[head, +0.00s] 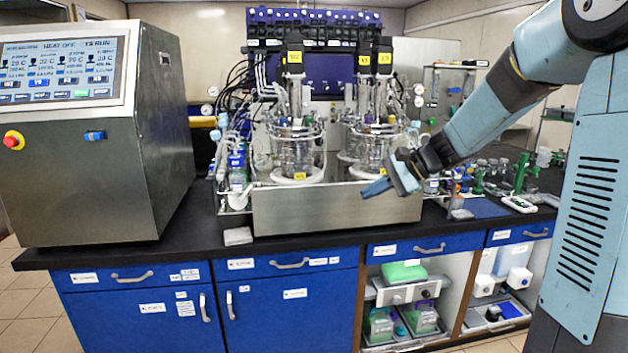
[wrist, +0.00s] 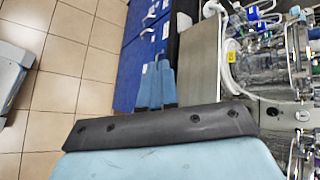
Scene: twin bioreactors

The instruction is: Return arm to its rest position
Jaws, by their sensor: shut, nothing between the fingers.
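My gripper (head: 377,188) is at the end of my blue-grey arm, which reaches in from the upper right in the head view. It hangs in front of the right part of the steel tray (head: 335,211) that holds the twin bioreactors. The fingers are shut and empty. In the wrist view, my gripper's blue fingers (wrist: 158,86) point toward the bench front, with blue cabinet fronts and the tiled floor beyond. The left glass vessel (head: 296,152) stands clear of my gripper.
A steel control cabinet (head: 85,150) with a screen and red button stands at the left of the black bench (head: 180,232). Small glassware and green stands (head: 520,172) crowd the bench at right. The tiled floor (wrist: 60,75) shows free room before the bench.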

